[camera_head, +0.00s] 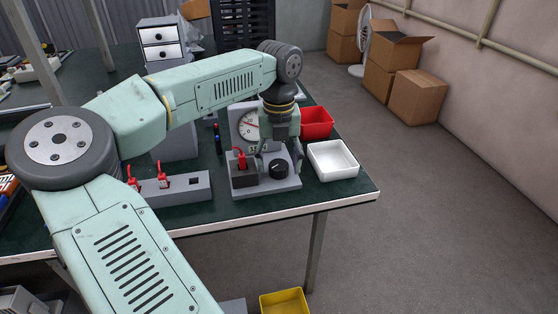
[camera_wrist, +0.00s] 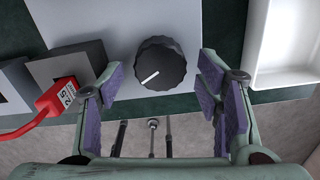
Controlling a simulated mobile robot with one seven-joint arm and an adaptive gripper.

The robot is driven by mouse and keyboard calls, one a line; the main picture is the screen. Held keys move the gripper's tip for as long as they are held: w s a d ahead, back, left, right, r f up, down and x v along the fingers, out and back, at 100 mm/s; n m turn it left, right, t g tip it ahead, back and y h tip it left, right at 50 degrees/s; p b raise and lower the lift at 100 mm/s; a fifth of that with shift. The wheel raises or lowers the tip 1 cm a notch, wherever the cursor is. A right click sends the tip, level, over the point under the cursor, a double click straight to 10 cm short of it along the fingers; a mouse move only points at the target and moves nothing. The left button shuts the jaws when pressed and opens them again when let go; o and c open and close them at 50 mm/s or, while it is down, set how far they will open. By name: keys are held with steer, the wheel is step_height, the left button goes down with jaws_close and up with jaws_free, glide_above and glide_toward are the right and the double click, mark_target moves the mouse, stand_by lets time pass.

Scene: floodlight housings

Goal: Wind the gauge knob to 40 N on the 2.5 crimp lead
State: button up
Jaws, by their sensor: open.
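The black gauge knob (camera_head: 278,171) sits on the flat base of a grey gauge stand; in the wrist view the knob (camera_wrist: 165,62) has a white line pointing to the lower left. The round white dial (camera_head: 247,126) stands upright behind, partly hidden by my gripper; its reading is too small to tell. The red crimp lead (camera_head: 241,158) is in a dark block left of the knob. Its label in the wrist view (camera_wrist: 68,92) seems to read 2.5. My gripper (camera_wrist: 160,88) is open above the knob, one finger on each side, apart from it.
A white tray (camera_head: 349,171) and a red bin (camera_head: 320,132) stand right of the gauge. A grey socket block (camera_head: 201,193) with two red leads is to the left. The table's front edge (camera_head: 290,212) is close. A yellow bin (camera_head: 284,303) is on the floor.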

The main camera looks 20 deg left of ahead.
steer(key=shift+f, duration=0.25)
steer(key=shift+c, duration=0.6)
steer(key=c, duration=1)
steer(key=shift+c, duration=0.2)
steer(key=shift+m, duration=0.3)
steer(key=m, duration=0.5)
steer(key=shift+a, duration=0.1)
steer(key=m, duration=0.6)
steer(key=shift+a, duration=0.1)
